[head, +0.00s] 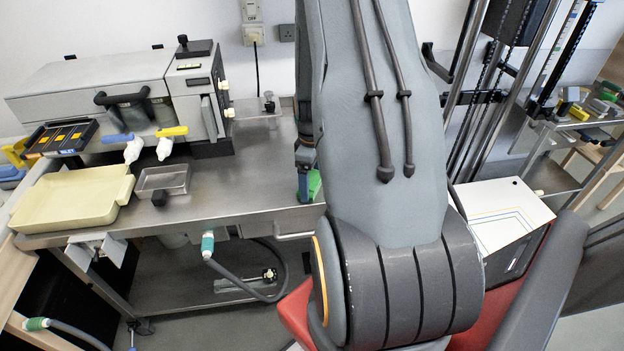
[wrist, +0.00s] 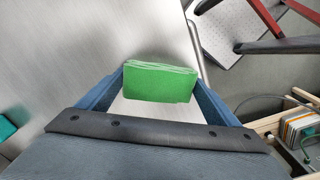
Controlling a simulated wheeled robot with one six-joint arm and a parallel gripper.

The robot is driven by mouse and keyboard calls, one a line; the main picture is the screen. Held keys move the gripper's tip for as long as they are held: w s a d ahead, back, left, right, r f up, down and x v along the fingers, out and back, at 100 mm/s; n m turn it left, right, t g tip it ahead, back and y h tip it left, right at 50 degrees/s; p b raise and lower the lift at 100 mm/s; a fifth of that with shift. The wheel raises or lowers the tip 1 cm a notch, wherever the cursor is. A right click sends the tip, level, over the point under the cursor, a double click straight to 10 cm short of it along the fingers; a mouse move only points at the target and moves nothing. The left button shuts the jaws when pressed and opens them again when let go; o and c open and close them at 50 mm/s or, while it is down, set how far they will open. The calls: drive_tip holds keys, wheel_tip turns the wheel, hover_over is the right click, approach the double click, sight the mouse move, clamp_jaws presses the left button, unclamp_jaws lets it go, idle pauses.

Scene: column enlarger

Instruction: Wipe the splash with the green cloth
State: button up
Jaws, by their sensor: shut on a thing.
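The green cloth (wrist: 158,84) is a folded, block-like pad. It is gripped between the two blue fingers of my gripper (wrist: 160,72) in the wrist view. In the head view a small part of the green cloth (head: 315,184) shows beside my arm, near the front right edge of the steel bench (head: 240,185). I cannot tell whether the cloth touches the bench top. I can make out no splash in either view; my arm hides part of the bench in the head view.
A cream tray (head: 75,200) and a small metal tray (head: 162,180) sit on the bench's left. A grey machine (head: 110,85) stands behind them. A column frame (head: 490,90) rises at right, above a white board (head: 505,215). The bench between the small tray and my arm looks clear.

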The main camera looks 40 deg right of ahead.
sight(314, 190)
drive_tip(key=shift+s+a+p, duration=0.3)
drive_tip(key=shift+s+a, duration=0.3)
drive_tip(key=shift+s, duration=0.4)
drive_tip(key=shift+s+a+p, duration=0.3)
drive_tip(key=shift+s+a, duration=0.3)
drive_tip(key=shift+s, duration=0.35)
drive_tip(key=shift+r, duration=3.55)
drive_tip(key=shift+w, duration=0.1)
